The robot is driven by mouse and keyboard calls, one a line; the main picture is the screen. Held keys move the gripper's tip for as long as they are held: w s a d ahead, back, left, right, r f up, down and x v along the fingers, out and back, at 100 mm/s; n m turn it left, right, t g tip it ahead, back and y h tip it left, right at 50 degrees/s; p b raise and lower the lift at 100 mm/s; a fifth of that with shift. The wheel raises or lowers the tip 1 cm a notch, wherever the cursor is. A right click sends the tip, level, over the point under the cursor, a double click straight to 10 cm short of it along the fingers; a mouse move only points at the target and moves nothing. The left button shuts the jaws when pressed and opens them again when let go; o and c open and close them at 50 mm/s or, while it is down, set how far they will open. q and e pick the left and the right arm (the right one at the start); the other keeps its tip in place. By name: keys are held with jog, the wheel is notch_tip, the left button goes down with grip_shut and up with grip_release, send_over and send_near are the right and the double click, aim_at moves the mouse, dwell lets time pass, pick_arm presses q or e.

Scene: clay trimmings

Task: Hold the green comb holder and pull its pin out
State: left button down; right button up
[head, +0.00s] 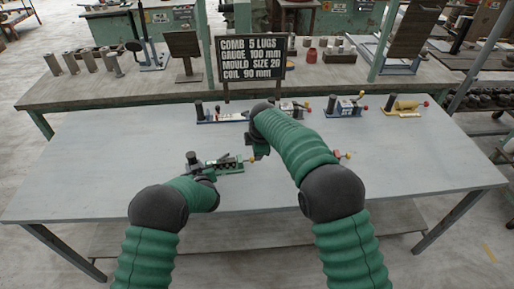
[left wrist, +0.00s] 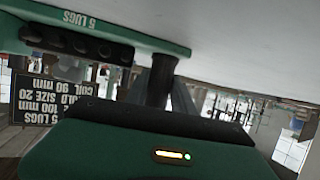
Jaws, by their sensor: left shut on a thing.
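The green comb holder (head: 228,168) lies on the grey table left of the middle, with a dark post at its left end and a yellow pin knob (head: 252,160) at its right end. My left gripper (head: 205,172) is shut at the holder's left end. The left wrist view shows the holder (left wrist: 110,32) upside down, with a "5 LUGS" label, dark round holes and a dark upright piece beside it. My right gripper (head: 260,148) is above the table, to the right of and behind the yellow knob. Its fingertips are hard to make out.
A blue holder (head: 222,117), another blue holder (head: 345,108) and a yellow holder (head: 403,107) stand along the back. Two more holders are partly hidden by my right arm. A black sign (head: 251,58) reads "COMB 5 LUGS". The table's front (head: 260,205) is clear.

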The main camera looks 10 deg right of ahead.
pick_arm(q)
jog(key=shift+s+f, duration=0.15)
jog(key=shift+f, duration=0.15)
pick_arm(e)
jog(key=shift+s+r, duration=0.25)
jog(key=shift+r, duration=0.15)
pick_arm(q)
jog(key=c, duration=1.4)
grip_release()
jog(key=o, duration=0.4)
jog(key=shift+w, duration=0.2)
jog(key=shift+a+r, duration=0.1)
jog(key=shift+r, duration=0.05)
pick_arm(e)
jog(key=shift+w, duration=0.1)
